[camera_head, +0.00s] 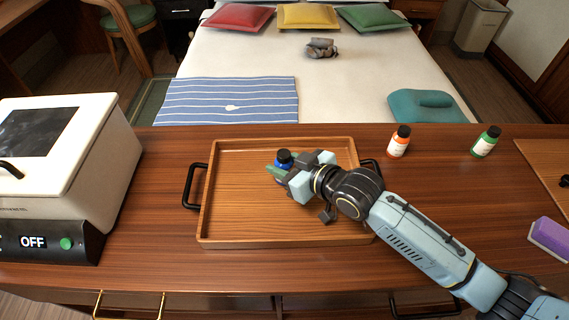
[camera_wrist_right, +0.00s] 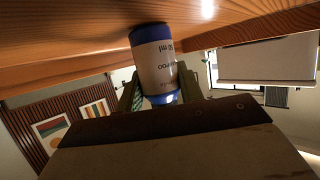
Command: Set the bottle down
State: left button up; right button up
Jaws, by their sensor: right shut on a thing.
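A blue bottle (camera_head: 284,157) with a black cap stands upright within the wooden tray (camera_head: 235,220), near the tray's middle. My right gripper (camera_head: 284,173) is shut on it, reaching in from the right, and hides part of its body. In the right wrist view, the blue bottle (camera_wrist_right: 155,60) with its white label sits between the two fingers of the right gripper (camera_wrist_right: 158,88). Its end is at or very close to the wood surface; I cannot tell if it touches. My left gripper is not in view.
An orange bottle (camera_head: 399,141) and a green bottle (camera_head: 486,142) stand on the counter right of the tray. A white appliance (camera_head: 60,150) marked OFF is at the left. A purple block (camera_head: 550,238) and a wooden board (camera_head: 545,160) are at the right. The tray's left half is clear.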

jog(key=o, duration=0.9)
jog(key=shift+f, duration=0.1)
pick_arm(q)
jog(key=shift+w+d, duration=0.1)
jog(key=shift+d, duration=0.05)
pick_arm(e)
jog(key=shift+o, duration=0.5)
jog(key=shift+s+d+r, duration=0.1)
jog(key=shift+d+r, duration=0.05)
jog(key=shift+r, duration=0.1)
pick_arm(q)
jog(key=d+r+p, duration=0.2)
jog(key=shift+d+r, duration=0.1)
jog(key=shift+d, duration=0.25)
pick_arm(e)
jog(key=v, duration=1.1)
jog(key=shift+s, duration=0.25)
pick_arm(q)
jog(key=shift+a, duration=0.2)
pick_arm(e)
jog(key=shift+d+r, duration=0.1)
jog(key=shift+r, duration=0.05)
